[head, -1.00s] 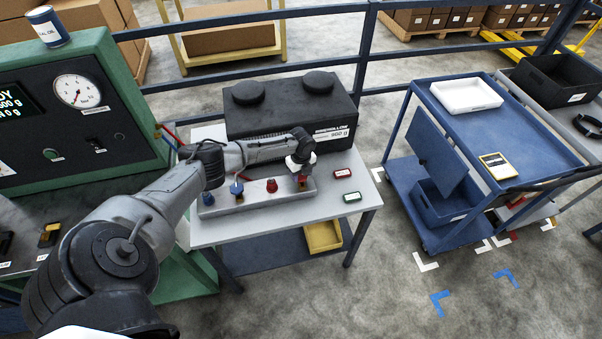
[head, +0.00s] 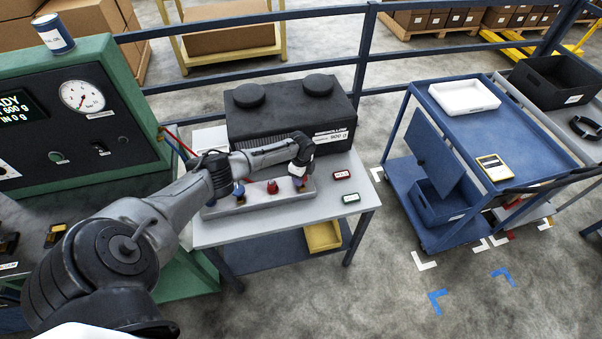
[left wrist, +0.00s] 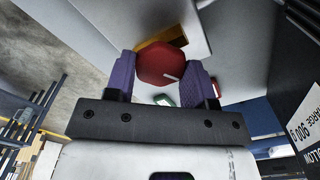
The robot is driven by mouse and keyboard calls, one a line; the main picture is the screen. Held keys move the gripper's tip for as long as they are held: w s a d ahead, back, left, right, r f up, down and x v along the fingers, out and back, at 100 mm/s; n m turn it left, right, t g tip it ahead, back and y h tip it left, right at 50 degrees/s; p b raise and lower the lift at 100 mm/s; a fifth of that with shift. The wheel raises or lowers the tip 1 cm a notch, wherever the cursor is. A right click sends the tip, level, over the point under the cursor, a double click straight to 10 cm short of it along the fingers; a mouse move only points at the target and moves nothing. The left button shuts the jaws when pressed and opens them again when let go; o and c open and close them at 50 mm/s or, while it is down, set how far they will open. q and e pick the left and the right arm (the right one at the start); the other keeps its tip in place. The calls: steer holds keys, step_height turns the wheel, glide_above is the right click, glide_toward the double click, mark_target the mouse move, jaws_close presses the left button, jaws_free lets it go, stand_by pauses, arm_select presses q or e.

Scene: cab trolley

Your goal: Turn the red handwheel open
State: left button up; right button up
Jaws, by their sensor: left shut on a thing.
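The red handwheel (left wrist: 160,66) shows in the left wrist view as a faceted red knob with a pale mark, in front of a yellow-orange part (left wrist: 152,42). My left gripper (left wrist: 162,78) has its two purple fingers on either side of it and is shut on it. In the head view my left gripper (head: 299,184) points down at the right end of a grey block (head: 245,202) on the table and mostly hides the handwheel. My right gripper is not in view.
Another red knob (head: 272,187) and a blue knob (head: 238,190) stand left along the block. A red-framed tag (head: 341,175) and a green-framed tag (head: 351,198) lie to its right. A large black case (head: 290,115) stands behind. A blue trolley (head: 520,150) is farther right.

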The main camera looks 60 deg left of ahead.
arm_select(q)
steer(key=n+p, duration=0.1)
steer(key=n, duration=0.2)
steer(key=shift+r, duration=0.15)
steer(key=n+p, duration=0.1)
steer(key=n, duration=0.2)
steer(key=shift+n+p, duration=0.3)
steer(key=n+p, duration=0.1)
steer(key=n, duration=0.3)
steer(key=shift+n, duration=0.3)
steer(key=shift+p, duration=0.3)
steer(key=shift+n, duration=0.4)
steer(key=o, duration=0.9)
